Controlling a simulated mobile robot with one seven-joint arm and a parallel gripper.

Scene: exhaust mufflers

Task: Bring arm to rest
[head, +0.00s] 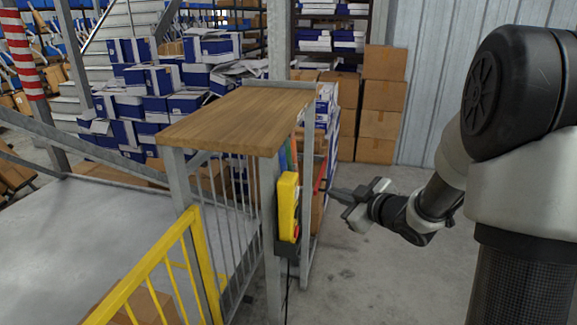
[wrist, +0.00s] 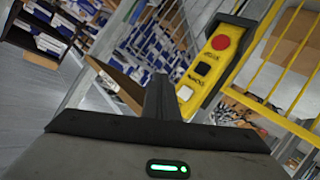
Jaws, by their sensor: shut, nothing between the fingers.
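My arm reaches in from the right in the head view, bent low. My gripper (head: 335,192) points left toward the post below the wooden shelf and is shut and empty. In the wrist view its fingers (wrist: 161,96) are together at the centre, with nothing between them. A yellow control box (head: 288,205) hangs on the post, left of the gripper. I cannot tell the exact gap between fingers and box.
A wooden shelf top (head: 240,118) stands on grey posts above the box. A yellow railing (head: 150,270) is at lower left. Brown cartons (head: 383,105) are stacked behind, and blue-and-white boxes (head: 165,95) are piled further left. Grey floor (head: 375,280) is clear below the gripper.

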